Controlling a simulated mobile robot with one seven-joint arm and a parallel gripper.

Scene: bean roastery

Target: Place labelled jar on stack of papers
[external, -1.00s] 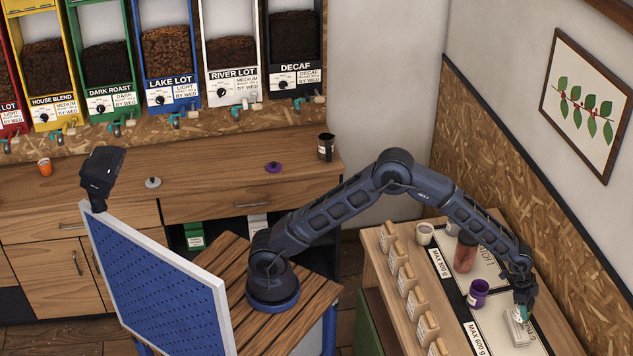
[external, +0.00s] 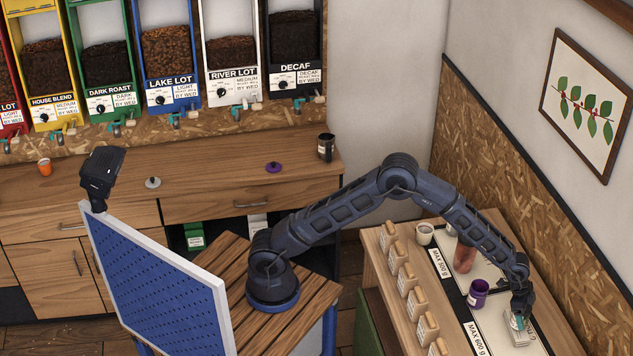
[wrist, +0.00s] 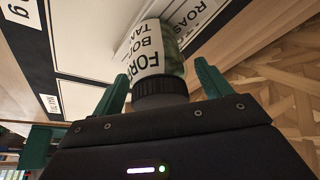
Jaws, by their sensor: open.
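The labelled jar, with a dark ridged lid, a white label and green glass, shows in the wrist view (wrist: 154,52). It stands between the teal fingers of my gripper (wrist: 160,86), with the lid nearest the palm and a visible gap to each finger. In the external view my gripper (external: 518,312) is low over the right-hand table, and the jar there is small and mostly hidden by it. The stack of papers (external: 516,338) lies directly under the gripper. The jar appears to rest on it, but the contact is not clear.
A purple cup (external: 478,293), a reddish-brown container (external: 464,258) and a white cup (external: 424,234) stand on the same table (external: 455,343).

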